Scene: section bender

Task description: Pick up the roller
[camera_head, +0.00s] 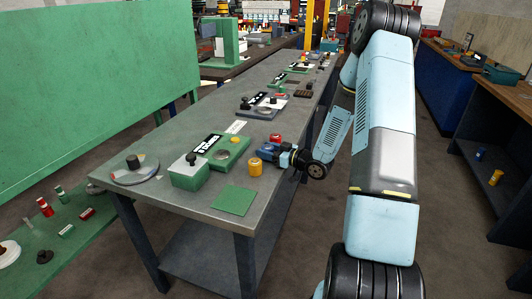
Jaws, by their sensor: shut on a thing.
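My gripper (272,151) is at the near right part of the grey workbench (228,175), low over its top by the right edge. It is shut on a small dark blue piece (264,148), which seems to be the roller; the fingers hide much of it, and I cannot tell whether it touches the bench. A yellow cylinder (255,166) stands just in front of the gripper. A red cylinder (275,139) stands just behind it.
A green device (225,150) and a green box with a black knob (189,172) stand left of my gripper. A flat green plate (234,200) lies near the front edge. A round grey disc (134,174) is at the left corner. More devices line the bench's far part.

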